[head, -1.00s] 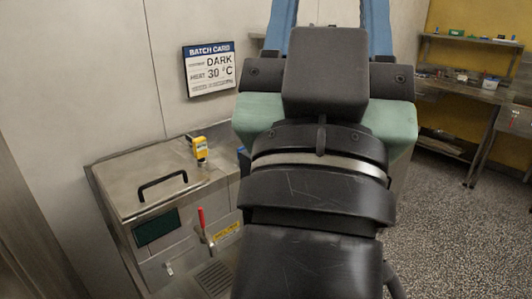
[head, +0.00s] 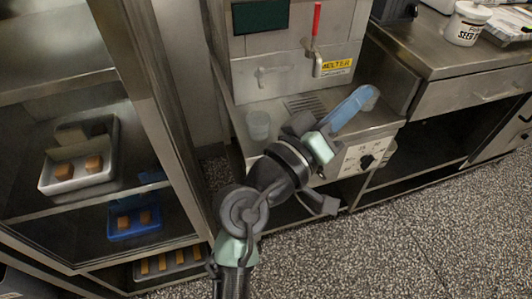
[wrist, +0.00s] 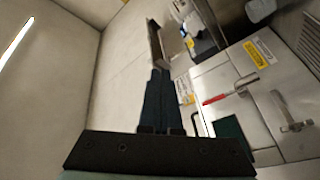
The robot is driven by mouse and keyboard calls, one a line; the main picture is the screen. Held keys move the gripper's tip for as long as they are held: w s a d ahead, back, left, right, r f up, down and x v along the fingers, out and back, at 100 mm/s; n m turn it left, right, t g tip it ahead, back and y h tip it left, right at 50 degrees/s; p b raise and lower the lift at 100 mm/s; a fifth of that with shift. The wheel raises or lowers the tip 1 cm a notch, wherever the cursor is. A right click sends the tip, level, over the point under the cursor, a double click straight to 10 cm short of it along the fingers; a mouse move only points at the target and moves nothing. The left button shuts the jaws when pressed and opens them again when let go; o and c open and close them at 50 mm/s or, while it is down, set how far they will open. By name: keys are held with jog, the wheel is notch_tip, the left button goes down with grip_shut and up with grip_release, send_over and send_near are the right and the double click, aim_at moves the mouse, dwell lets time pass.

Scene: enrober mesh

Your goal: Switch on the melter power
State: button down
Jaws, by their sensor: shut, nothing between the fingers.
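The melter (head: 285,60) is a steel cabinet with a dark green screen (head: 260,16), a red-handled tap (head: 315,28), a yellow "MELTER" label (head: 338,65) and a small metal lever fitting (head: 275,76). A pale panel with a black knob (head: 366,160) is low at the front. I cannot tell which control is the power switch. My arm reaches over the melter's front shelf, with a blue part at its far end. In the wrist view, my gripper (wrist: 158,72) is shut and empty. The melter's lever fitting (wrist: 285,112) and red handle (wrist: 225,97) stand to its right, apart from it.
A clear cup (head: 258,125) stands on the shelf beside a drain grille (head: 302,104). A rack at left holds a white tray (head: 76,185) and a blue tray (head: 133,232) with brown blocks. A white tub (head: 466,22) is on the right counter. The speckled floor is clear.

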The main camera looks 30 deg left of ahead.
jog(key=s+a+f+n+y+b, duration=0.3)
jog(key=s+a+f+n+b, duration=0.1)
jog(key=f, duration=1)
jog(key=s+a+f+n+t+y+b, duration=0.1)
jog(key=s+a+f+n+y+b, duration=0.2)
jog(key=f, duration=1)
jog(key=s+a+f+n+t+y+b, duration=0.1)
jog(key=s+a+f+n+y+b, duration=0.1)
jog(key=s+a+f+n+b, duration=0.4)
notch_tip(320, 180, down, 9)
jog(key=s+n+b, duration=0.2)
jog(key=n+b, duration=0.3)
jog(key=b, duration=0.3)
jog(key=shift+s+a+r+y, duration=0.15)
jog(key=shift+s+a+y, duration=0.2)
jog(key=shift+y, duration=0.05)
jog(key=d+r+b+x, duration=0.1)
jog(key=d+b+x, duration=0.1)
jog(key=x, duration=1.1)
jog(key=shift+d+b, duration=0.35)
jog(key=shift+r+p, duration=0.2)
jog(key=shift+p, duration=0.15)
